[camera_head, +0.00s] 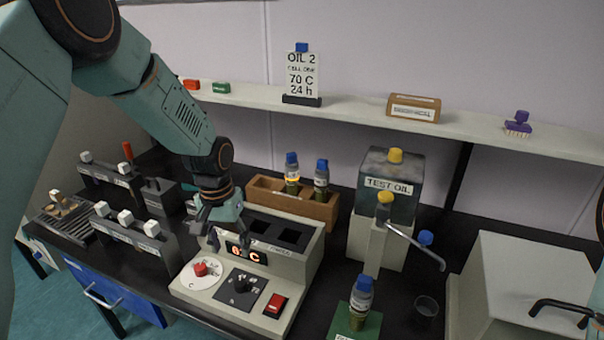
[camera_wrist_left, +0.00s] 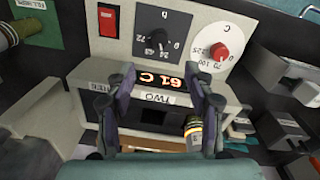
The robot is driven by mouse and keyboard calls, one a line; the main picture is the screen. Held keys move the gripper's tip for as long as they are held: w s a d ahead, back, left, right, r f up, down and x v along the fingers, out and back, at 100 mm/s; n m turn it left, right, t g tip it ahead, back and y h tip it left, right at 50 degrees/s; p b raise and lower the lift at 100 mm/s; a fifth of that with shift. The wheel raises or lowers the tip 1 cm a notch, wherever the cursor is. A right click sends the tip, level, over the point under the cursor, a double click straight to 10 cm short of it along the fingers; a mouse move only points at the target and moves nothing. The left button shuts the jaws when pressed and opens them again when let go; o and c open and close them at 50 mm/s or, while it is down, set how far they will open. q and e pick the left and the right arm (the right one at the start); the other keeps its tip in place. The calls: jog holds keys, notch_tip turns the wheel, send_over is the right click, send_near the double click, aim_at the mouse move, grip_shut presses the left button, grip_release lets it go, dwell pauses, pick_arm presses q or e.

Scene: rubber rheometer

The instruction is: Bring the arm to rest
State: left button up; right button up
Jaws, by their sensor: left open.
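My left arm comes in from the left in the head view. My left gripper (camera_head: 222,238) is open and empty, pointing down in front of the heater block's red display (camera_head: 248,254). In the left wrist view my left gripper (camera_wrist_left: 160,76) has its two fingers apart, one on each side of the display (camera_wrist_left: 160,82), with nothing between them. I cannot tell whether a finger touches the block. Dark curved fingers of my right gripper (camera_head: 560,308) show at the right edge, over a pale box; most of that arm is out of view.
The heater block (camera_head: 300,270) has a red knob (camera_head: 200,268), a black knob (camera_head: 241,285) and a red switch (camera_head: 275,304). A wooden rack (camera_head: 265,188) holds capped vials behind it. A vial (camera_head: 361,296) stands on a green pad. A shelf (camera_head: 350,108) runs along the wall.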

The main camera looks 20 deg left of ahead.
pick_arm(q)
jog(key=s+d+f, duration=0.5)
jog(key=s+f, duration=0.2)
jog(key=f, duration=0.2)
jog(key=s+d+f+m, duration=0.1)
jog(key=s+d+f, duration=0.15)
jog(key=s, duration=0.95)
jog(key=s+d+f, duration=0.1)
jog(key=s+f, duration=0.3)
jog(key=s, duration=0.8)
notch_tip(320, 180, down, 15)
jog(key=b, duration=1.4)
jog(key=shift+s+b, duration=0.35)
jog(key=shift+s, duration=0.1)
jog(key=shift+d+r, duration=0.15)
